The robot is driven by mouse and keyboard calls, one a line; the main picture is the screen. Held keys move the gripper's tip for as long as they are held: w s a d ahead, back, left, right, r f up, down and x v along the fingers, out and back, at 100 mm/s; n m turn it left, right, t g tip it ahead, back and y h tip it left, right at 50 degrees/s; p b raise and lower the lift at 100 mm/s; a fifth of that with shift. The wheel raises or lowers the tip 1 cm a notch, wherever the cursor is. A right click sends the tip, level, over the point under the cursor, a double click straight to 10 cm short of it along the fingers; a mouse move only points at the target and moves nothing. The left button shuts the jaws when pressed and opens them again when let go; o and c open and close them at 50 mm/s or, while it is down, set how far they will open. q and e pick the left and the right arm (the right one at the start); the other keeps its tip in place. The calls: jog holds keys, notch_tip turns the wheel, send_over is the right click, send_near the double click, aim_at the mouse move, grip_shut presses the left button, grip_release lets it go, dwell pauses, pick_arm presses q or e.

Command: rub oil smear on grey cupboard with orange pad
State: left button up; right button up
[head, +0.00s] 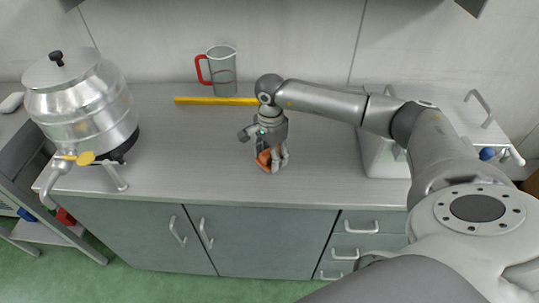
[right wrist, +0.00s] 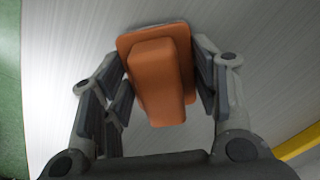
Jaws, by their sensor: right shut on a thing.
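The orange pad (head: 263,158) is in my right gripper (head: 271,157), over the front half of the worktop. In the right wrist view the pad (right wrist: 158,75) has a flat plate and a raised block grip, with gripper fingers on both sides of it. The plate faces the pale worktop; I cannot tell whether it touches. The grey cupboard (head: 265,240) stands below, with two doors and a column of drawers. I see no oil smear on the parts of the cupboard in view. My left gripper is not in view.
A steel vessel with a tap (head: 80,105) stands at the left. A clear jug with a red handle (head: 222,70) and a yellow bar (head: 205,101) are at the back. A pale box (head: 380,155) is at the right, partly behind my arm. The worktop's middle left is clear.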

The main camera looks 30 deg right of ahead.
jog(key=r, duration=0.1)
jog(key=r+p, duration=0.1)
jog(key=r, duration=0.2)
jog(key=shift+w+a+r+p, duration=0.25)
jog(key=shift+a+r+p, duration=0.05)
jog(key=shift+p, duration=0.05)
notch_tip(320, 180, up, 2)
jog(key=shift+s+d+r+p, duration=0.1)
jog(key=shift+d+p, duration=0.05)
jog(key=shift+p, duration=0.45)
jog(key=shift+r, duration=0.45)
